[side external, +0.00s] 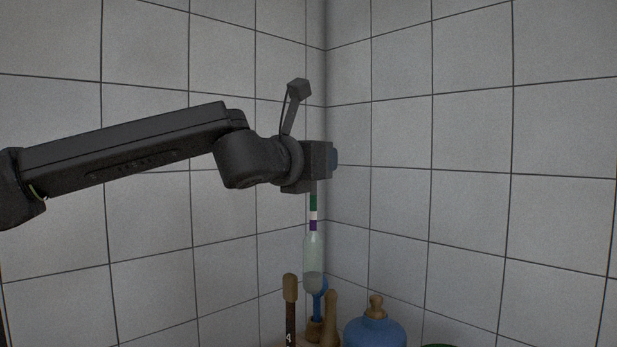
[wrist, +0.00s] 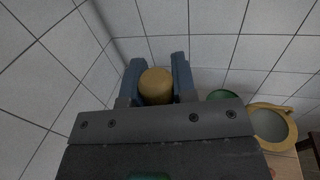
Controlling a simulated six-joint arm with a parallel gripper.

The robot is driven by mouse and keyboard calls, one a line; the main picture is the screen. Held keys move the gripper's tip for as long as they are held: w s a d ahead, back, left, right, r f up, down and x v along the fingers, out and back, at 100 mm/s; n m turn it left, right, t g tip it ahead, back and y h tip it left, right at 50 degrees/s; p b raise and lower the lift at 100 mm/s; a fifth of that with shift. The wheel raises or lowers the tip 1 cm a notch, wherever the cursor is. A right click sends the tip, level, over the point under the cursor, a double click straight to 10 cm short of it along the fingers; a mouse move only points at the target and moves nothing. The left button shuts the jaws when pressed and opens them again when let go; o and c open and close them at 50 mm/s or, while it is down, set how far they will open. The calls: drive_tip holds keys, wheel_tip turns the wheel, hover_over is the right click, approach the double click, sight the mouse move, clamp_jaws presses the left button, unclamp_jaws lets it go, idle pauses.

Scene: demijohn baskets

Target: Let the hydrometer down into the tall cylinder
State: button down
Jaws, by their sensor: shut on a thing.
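My gripper (side external: 331,158) is shut on the hydrometer and holds it upright in the air. In the side view, the hydrometer (side external: 313,255) hangs below the jaws: a thin stem with green, white and purple bands, then a wider pale glass body with a grey lower end. Its top is hidden by the jaws there. In the wrist view, a tan rounded piece (wrist: 155,85) sits between the two blue-grey fingers, apparently the hydrometer's top. I cannot make out the tall cylinder for sure in either view.
Below stand a dark, wooden-topped piece (side external: 290,290), a blue-handled item (side external: 318,305), a wooden peg (side external: 331,310) and a blue jar with a wooden knob (side external: 375,330). The wrist view shows a tan-rimmed round opening (wrist: 288,118) and a green round thing (wrist: 222,95). Tiled walls meet behind.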

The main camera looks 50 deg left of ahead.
drive_tip(key=s+d+m+h, duration=0.3)
drive_tip(key=d+m+h, duration=0.3)
drive_tip(key=d, duration=0.7)
drive_tip(key=shift+n+h, duration=0.6)
drive_tip(key=shift+h, duration=0.1)
drive_tip(key=shift+d+f, duration=0.1)
drive_tip(key=shift+f, duration=2.3)
drive_tip(key=shift+f, duration=0.6)
wheel_tip(320, 180, down, 18)
drive_tip(key=shift+f, duration=0.2)
idle(0.5)
